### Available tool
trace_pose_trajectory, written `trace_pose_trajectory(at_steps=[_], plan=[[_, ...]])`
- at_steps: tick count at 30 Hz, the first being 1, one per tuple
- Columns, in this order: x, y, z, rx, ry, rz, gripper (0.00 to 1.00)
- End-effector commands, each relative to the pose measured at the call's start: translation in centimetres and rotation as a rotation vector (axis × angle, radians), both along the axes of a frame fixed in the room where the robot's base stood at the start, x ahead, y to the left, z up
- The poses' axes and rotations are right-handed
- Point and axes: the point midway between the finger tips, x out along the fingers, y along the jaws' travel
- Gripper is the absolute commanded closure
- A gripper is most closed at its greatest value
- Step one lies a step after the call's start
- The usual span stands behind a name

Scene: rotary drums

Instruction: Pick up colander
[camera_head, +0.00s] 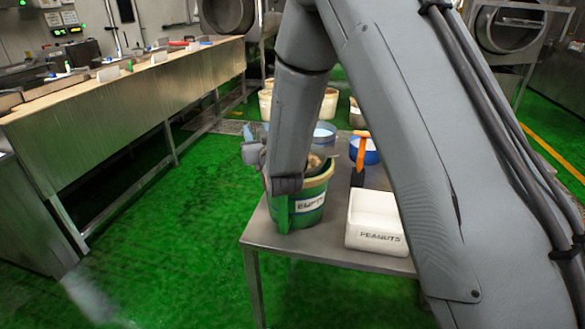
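I cannot pick out a colander for certain. A green bucket (312,190) with a label that seems to begin "EMPT" stands on the metal table (290,237), partly covered by my arm. A brownish, rounded thing (316,161) shows at its mouth; what it is I cannot tell. A greyish-blue round vessel (325,131) stands behind the bucket. My gripper (252,150) is at the upper left of the bucket, mostly hidden behind my forearm. Its fingers are not clear, nor whether it touches or holds anything.
A white bin marked "PEANUTS" (376,238) stands right of the bucket. Behind it are an orange-handled tool (361,150) and a blue-and-white bowl (369,154). Several tubs (328,103) stand farther back. A long metal counter (120,120) runs along the left. Green floor (170,250) lies open between.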

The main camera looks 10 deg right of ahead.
Motion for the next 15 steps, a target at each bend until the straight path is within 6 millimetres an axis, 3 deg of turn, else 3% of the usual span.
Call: trace_pose_trajectory(at_steps=[3, 10, 15], plan=[[-0.03, 0.03, -0.04, 0.0, 0.0, 0.001, 0.62], [-0.06, 0.06, -0.04, 0.0, 0.001, 0.001, 1.0], [-0.07, 0.07, -0.03, 0.0, 0.001, 0.001, 1.0]])
